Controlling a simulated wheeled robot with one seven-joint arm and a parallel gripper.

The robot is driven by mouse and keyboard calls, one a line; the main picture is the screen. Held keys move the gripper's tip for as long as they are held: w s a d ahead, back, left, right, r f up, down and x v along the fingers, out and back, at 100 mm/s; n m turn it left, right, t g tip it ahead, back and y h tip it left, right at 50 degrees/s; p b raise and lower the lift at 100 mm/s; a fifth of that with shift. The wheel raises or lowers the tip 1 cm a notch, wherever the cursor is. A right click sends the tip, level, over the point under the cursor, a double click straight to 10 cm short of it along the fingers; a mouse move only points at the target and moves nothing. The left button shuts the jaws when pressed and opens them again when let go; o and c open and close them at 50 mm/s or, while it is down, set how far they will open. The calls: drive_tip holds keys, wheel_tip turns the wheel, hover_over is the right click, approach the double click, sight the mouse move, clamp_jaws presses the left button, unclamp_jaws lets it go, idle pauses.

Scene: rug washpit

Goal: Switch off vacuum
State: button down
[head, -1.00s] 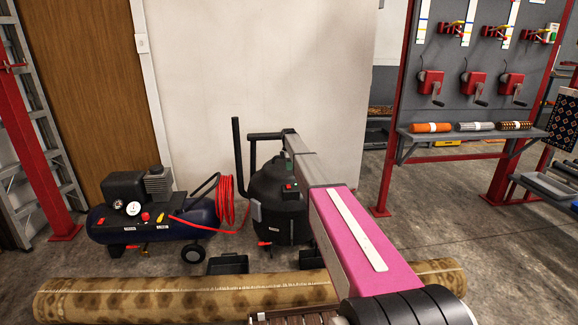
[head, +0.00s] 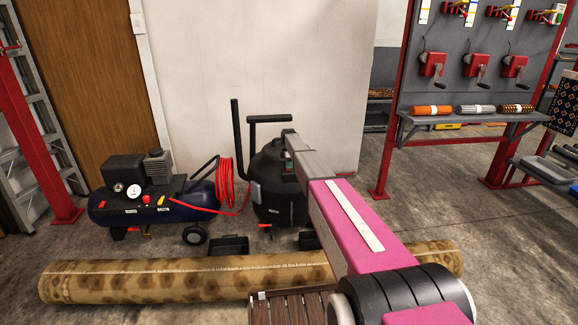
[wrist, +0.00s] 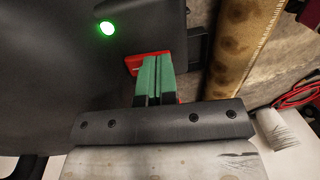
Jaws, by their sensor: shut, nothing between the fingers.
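The vacuum (head: 268,187) is a black drum with a tall dark handle, standing on the floor by the white wall in the head view. Its dark body (wrist: 60,75) fills the left of the wrist view, with a lit green lamp (wrist: 106,28). Next to the lamp is a red switch part (wrist: 132,64), partly hidden behind my fingers. My gripper (wrist: 154,60) has its green fingers pressed together and empty, with the tips right at the red part. I cannot tell whether they touch it. In the head view my arm covers part of the vacuum's right side.
A rolled patterned rug (head: 150,281) lies across the floor in front of the vacuum. A blue compressor (head: 150,210) with a coiled red hose (head: 227,184) stands to the left. A grey tool shelf (head: 470,122) is at the right. Open floor lies between.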

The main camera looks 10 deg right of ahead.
drive_tip(key=shift+s+f+t, duration=0.3)
drive_tip(key=shift+s+t, duration=0.05)
drive_tip(key=shift+t, duration=0.15)
drive_tip(key=shift+w, duration=0.3)
drive_tip(key=shift+w, duration=0.8)
drive_tip(key=shift+r, duration=0.45)
wheel_tip(320, 180, up, 13)
drive_tip(key=shift+w+r, duration=0.2)
drive_tip(key=shift+w, duration=0.25)
